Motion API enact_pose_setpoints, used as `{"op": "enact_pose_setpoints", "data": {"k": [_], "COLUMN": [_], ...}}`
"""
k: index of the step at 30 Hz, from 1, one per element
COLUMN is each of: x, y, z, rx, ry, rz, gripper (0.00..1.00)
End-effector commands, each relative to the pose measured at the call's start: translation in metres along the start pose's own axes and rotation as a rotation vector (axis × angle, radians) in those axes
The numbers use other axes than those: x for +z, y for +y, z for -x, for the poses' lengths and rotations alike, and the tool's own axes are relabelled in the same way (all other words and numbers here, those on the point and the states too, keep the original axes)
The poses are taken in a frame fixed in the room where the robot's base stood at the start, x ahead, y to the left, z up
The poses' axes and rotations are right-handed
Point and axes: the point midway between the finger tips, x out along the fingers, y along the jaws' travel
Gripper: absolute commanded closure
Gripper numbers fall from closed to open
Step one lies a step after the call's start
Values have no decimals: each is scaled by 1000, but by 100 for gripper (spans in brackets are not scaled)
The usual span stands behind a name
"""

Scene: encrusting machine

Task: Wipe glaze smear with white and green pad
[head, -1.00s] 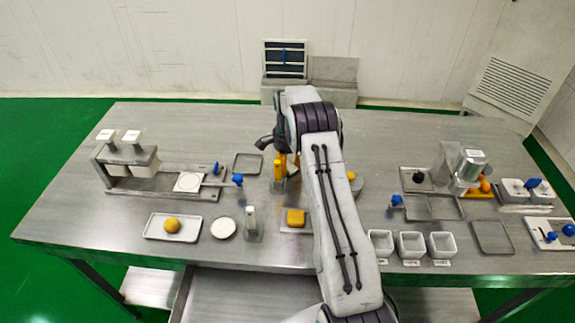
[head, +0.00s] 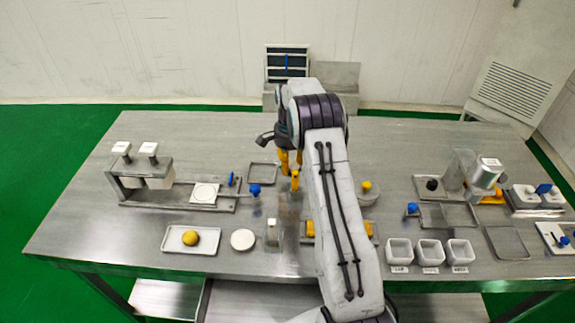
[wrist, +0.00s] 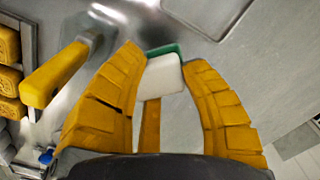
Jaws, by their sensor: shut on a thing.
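My gripper (wrist: 163,78) has yellow ribbed fingers, shut on the white and green pad (wrist: 162,76). The pad's white face and green edge show between the fingertips in the wrist view, with a yellow strip below it. In the head view my gripper (head: 289,160) is over the middle of the table, partly behind my arm, and the pad cannot be made out. A yellow-handled tool (wrist: 55,75) is left of the fingers in the wrist view, apart from the pad. I cannot clearly pick out the glaze smear on the grey metal. Whether the pad touches the surface is unclear.
The steel table (head: 215,135) has bare room at its back. A press (head: 145,165) stands left. A tray with a yellow ball (head: 190,237) and a white disc (head: 242,239) lie in front. Several white tubs (head: 430,252) stand right. My arm hides part of the middle.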

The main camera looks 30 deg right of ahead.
Motion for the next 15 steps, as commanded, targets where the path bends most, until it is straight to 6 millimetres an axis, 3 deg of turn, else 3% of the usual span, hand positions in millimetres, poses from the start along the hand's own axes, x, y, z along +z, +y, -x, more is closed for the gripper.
{"op": "enact_pose_setpoints", "data": {"k": [7, 15], "x": [-2, -2], "y": [6, 8], "z": [26, 32], "rx": [-2, -1], "ry": [1, 0], "rz": [3, 5], "gripper": [92, 92]}}
